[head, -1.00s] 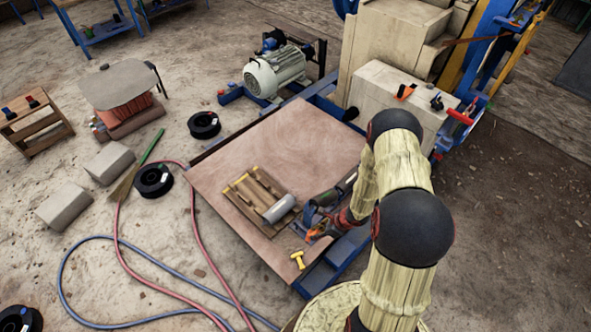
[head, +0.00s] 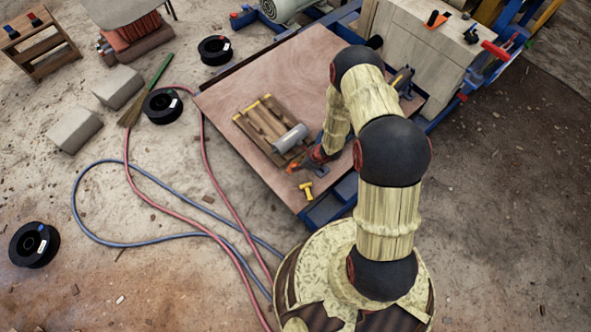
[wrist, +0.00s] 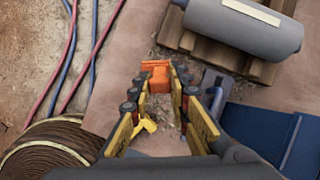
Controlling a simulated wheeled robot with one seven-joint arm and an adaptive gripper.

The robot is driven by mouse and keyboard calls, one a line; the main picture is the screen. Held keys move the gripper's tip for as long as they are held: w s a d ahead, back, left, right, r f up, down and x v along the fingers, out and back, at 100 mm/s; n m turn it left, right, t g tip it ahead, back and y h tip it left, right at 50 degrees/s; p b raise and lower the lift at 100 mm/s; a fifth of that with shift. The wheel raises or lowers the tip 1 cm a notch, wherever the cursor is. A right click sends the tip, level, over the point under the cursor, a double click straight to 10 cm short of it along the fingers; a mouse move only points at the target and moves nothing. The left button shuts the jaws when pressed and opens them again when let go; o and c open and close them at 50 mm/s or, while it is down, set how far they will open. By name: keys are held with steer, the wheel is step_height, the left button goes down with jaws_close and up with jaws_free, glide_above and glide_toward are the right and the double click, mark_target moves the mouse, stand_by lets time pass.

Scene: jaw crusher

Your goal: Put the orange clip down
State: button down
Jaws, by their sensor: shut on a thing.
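The orange clip (wrist: 157,76) is between the fingertips of my gripper (wrist: 160,80) in the wrist view. My gripper is shut on it. In the head view my gripper (head: 299,168) is low over the front corner of the brown tabletop (head: 225,95), with a small bit of orange at its tip. I cannot tell whether the clip touches the surface. A yellow T-shaped piece (head: 306,190) lies near the table's front edge; it also shows between my fingers in the wrist view (wrist: 146,124).
A grey cylinder (head: 290,138) lies on a small wooden pallet (head: 255,127) close beyond my gripper. A pale block (head: 420,50) at the back right carries another orange piece (head: 433,22) and dark clamps. The tabletop left of the pallet is bare. Hoses (head: 215,180) lie on the floor.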

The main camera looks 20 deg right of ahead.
steer(key=shift+w+a+f, duration=0.15)
steer(key=shift+a+f, duration=0.05)
steer(key=shift+f, duration=0.05)
steer(key=shift+w+a+f+b, duration=0.1)
steer(key=shift+w+f+b, duration=0.05)
steer(key=shift+f+b, duration=1.3)
steer(key=shift+f, duration=0.25)
steer(key=shift+f, duration=0.15)
steer(key=c, duration=1.7)
jaws_free()
